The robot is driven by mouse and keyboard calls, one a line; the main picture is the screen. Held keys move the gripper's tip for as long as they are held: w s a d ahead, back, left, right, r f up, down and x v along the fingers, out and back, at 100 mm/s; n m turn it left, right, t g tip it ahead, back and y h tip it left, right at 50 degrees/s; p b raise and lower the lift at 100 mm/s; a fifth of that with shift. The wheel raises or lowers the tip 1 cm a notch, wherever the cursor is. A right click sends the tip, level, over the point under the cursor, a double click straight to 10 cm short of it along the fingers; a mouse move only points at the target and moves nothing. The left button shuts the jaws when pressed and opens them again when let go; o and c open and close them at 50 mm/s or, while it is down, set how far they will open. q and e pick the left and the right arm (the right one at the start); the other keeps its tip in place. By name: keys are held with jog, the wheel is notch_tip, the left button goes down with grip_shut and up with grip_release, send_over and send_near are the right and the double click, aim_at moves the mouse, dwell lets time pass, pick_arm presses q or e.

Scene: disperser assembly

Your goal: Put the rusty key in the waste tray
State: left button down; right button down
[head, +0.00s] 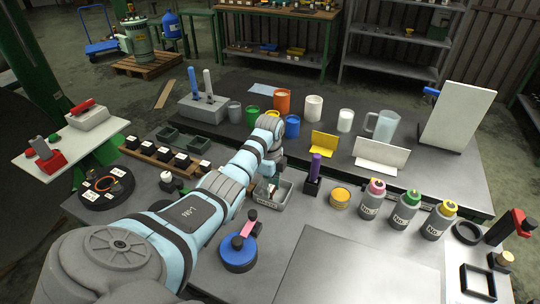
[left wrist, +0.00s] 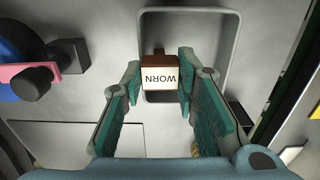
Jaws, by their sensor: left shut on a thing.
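The rusty key (left wrist: 159,61) is a brown piece with a white face marked WORN. In the left wrist view it sits between the fingertips of my left gripper (left wrist: 161,75), which is shut on it. The grey waste tray (left wrist: 229,45) lies beneath the key, its rim around the key in that view. In the head view the tray (head: 267,202) stands on the near table below my left gripper (head: 272,180). The key is too small to make out clearly there, so its height above the tray floor cannot be told. My right gripper is not in view.
A blue disc with a pink-and-black piece (head: 238,252) lies left of the tray's near side. A black holder with a purple-topped item (head: 314,170) stands right of the tray. Several bottles (head: 405,212) stand farther right. A pale flat panel (head: 358,268) covers the front.

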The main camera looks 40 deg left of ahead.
pick_arm(q)
jog(key=shift+s+d+r, duration=0.1)
jog(key=shift+s+r, duration=0.05)
jog(key=shift+r, duration=0.1)
jog(key=shift+f, duration=0.25)
jog(key=c, duration=1.2)
grip_release()
jog(key=shift+c, duration=0.2)
notch_tip(320, 180, up, 13)
jog(key=p, duration=0.2)
jog(key=shift+f+p, duration=0.2)
jog(key=shift+p, duration=0.15)
